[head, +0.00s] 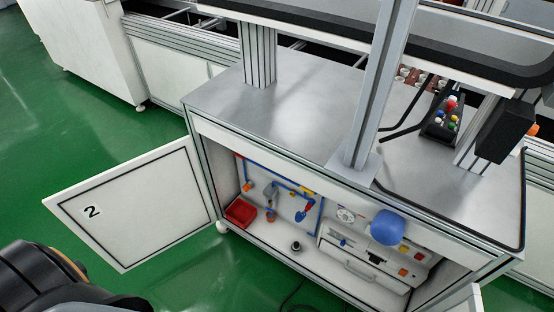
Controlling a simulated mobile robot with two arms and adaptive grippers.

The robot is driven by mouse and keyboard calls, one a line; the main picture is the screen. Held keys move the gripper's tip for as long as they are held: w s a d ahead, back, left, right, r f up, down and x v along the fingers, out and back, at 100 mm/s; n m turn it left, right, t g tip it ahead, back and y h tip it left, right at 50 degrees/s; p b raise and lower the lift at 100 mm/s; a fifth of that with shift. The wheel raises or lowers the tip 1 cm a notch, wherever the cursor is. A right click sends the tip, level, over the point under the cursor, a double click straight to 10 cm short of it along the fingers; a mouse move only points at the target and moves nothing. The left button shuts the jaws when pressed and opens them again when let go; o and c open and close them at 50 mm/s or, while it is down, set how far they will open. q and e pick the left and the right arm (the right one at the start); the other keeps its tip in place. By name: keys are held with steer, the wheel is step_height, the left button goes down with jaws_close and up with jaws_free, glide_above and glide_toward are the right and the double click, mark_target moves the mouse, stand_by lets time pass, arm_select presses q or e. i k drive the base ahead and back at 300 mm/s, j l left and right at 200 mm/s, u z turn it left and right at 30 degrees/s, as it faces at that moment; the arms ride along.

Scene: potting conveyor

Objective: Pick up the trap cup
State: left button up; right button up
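A small dark round cup-like piece (296,246) stands on the white floor of the open cabinet, in front of the back panel. It may be the trap cup, but it is too small to tell for sure. Blue pipework (275,177) with yellow and red fittings runs on the panel behind it. A grey fitting (269,191) hangs below the pipe on the left. Neither of my grippers shows; only dark parts of my own arm are at the lower left.
The cabinet door (135,205), marked 2, stands wide open to the left. A red bin (240,212) sits at the cabinet's left. A blue rounded object (388,228) is before the control panel at right. A metal post (378,90) rises from the worktop (300,95).

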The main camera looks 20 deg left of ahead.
mark_target(270, 216)
steer(key=u, duration=0.8)
